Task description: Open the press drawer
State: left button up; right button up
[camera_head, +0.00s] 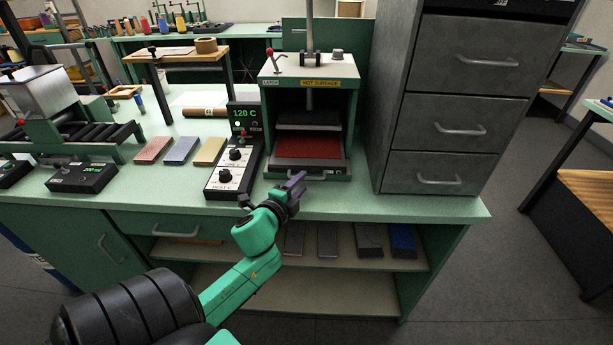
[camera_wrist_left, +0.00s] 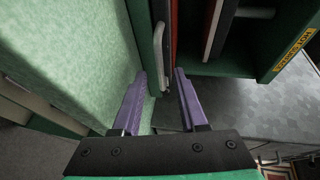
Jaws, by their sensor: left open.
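The green heat press (camera_head: 352,75) stands on the workbench. The press drawer (camera_head: 300,165) is at its base, with a dark front and a red pad (camera_head: 305,147) above and behind it. The drawer's pale bar handle (camera_wrist_left: 158,48) runs lengthwise in the left wrist view, just ahead of the fingertips. My left gripper (camera_head: 291,185) is open with purple fingers, just in front of the drawer. In the left wrist view, its fingertips (camera_wrist_left: 162,74) are spread, with the near end of the handle roughly between them. Nothing is gripped. My right gripper is not in view.
A control box (camera_head: 233,167) reading 120 C stands left of the press. A grey filing cabinet (camera_head: 440,125) rises close on the right. Coloured blocks (camera_head: 181,150) lie to the left. The green bench top (camera_head: 400,207) is clear in front of the cabinet.

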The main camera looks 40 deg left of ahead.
aim_at(307, 178)
pick_arm(q)
jog(key=x, duration=0.4)
jog(key=shift+w, duration=0.1)
jog(key=shift+c, duration=0.3)
jog(key=shift+d, duration=0.1)
grip_shut()
jog(key=shift+f, duration=0.1)
